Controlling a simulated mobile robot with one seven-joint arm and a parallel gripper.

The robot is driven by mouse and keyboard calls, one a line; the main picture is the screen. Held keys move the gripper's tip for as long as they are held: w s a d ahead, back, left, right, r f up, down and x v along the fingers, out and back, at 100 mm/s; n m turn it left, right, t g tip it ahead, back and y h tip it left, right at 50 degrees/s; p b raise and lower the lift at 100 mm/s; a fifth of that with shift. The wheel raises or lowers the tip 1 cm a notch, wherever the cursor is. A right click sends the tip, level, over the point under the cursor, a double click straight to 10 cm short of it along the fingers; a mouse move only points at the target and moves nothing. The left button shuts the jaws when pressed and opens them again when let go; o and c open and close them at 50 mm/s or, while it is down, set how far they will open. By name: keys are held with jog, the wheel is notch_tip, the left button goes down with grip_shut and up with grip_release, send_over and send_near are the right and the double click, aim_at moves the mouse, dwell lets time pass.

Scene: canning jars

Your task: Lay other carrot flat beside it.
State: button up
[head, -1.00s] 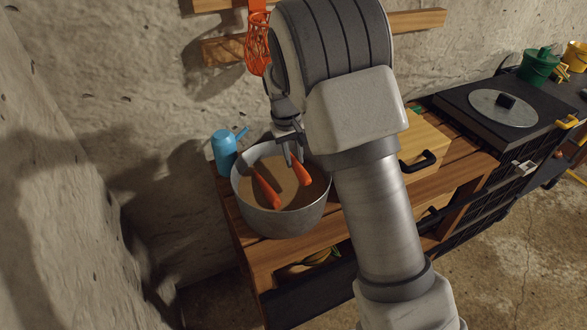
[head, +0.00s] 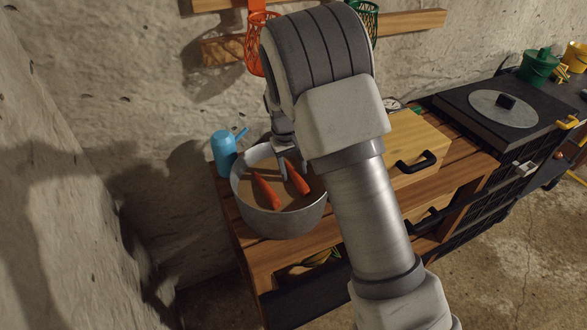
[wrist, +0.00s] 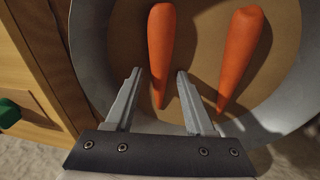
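A wide grey pot (head: 285,222) with a brown inside bottom holds two orange carrots. The left carrot (head: 265,191) lies in it, also at the right of the wrist view (wrist: 241,52). The other carrot (head: 298,179) lies beside it with a gap, roughly parallel; it is at the left in the wrist view (wrist: 161,45). My gripper (head: 284,168) is inside the pot by this second carrot. In the wrist view my gripper (wrist: 156,76) is open, with the carrot's narrow end showing between its fingers and clear space on both sides. Whether the fingers are above or around it I cannot tell.
A blue jug (head: 223,152) stands left of the pot on the wooden table (head: 262,259). A wooden box with a black handle (head: 415,150) stands to the right, partly behind my arm. An orange basket (head: 257,45) hangs on the wall behind.

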jog(key=shift+r, duration=0.15)
notch_tip(320, 180, up, 12)
jog(key=s+a+p, duration=0.1)
jog(key=shift+s+a, duration=0.15)
jog(key=s+d+r+m+t+y, duration=0.1)
jog(key=s+d+r+t, duration=0.1)
jog(key=s+d+r, duration=0.6)
jog(key=s+d+r+m+t+y, duration=0.15)
jog(key=s+r, duration=0.45)
jog(key=s, duration=0.6)
jog(key=s+d+f+m+h, duration=0.1)
jog(key=s+d+f, duration=0.1)
jog(key=s, duration=0.7)
jog(key=shift+d+t, duration=0.45)
jog(key=shift+r, duration=0.1)
notch_tip(320, 180, up, 2)
jog(key=p, duration=0.3)
jog(key=shift+r, duration=0.25)
